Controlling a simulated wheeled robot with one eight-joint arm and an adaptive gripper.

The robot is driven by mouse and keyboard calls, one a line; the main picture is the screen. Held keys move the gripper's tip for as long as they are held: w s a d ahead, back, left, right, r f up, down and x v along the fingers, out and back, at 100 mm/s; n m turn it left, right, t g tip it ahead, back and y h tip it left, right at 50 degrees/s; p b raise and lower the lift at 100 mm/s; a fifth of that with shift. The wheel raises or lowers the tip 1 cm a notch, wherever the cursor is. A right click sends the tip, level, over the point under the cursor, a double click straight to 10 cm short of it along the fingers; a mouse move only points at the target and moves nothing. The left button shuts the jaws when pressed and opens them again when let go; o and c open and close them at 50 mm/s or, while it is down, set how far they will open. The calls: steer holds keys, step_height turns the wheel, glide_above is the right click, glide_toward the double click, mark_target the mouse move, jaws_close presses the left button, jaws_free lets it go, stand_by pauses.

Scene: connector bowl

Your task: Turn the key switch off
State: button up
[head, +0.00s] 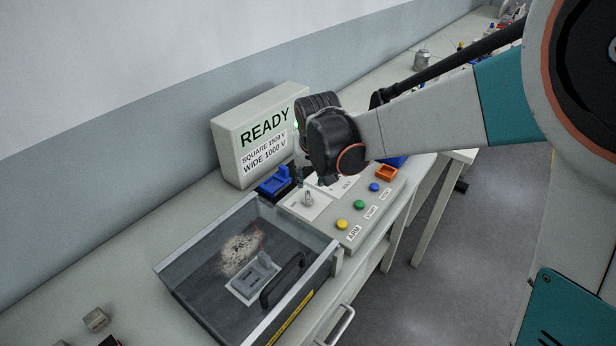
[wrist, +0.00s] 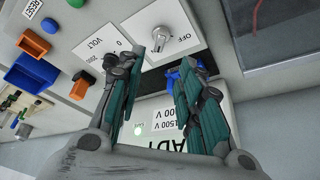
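The key switch shows in the wrist view as a silver key (wrist: 160,36) on a white plate marked OFF (wrist: 184,38). In the head view the silver key (head: 308,200) stands on its plate at the panel's left. Which mark it is turned to is not clear. My gripper (wrist: 158,68) is open, its teal-padded fingers spread with a gap between them. The key lies just beyond the fingertips and seems apart from them. In the head view my gripper (head: 325,180) hangs over the panel just right of the key, its fingers largely hidden by the wrist.
The VOLT plate (wrist: 112,46) is beside the key plate. Yellow (head: 342,224), green (head: 359,204) and blue (head: 374,187) buttons line the panel's front. A display (head: 262,136) reading READY stands behind. A clear-lidded box (head: 250,262) is at left, a blue holder (head: 275,183) behind the key.

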mark_target(308, 194)
steer(key=b+x, duration=0.3)
steer(key=x, duration=0.8)
steer(key=shift+w+f, duration=0.15)
jaws_close()
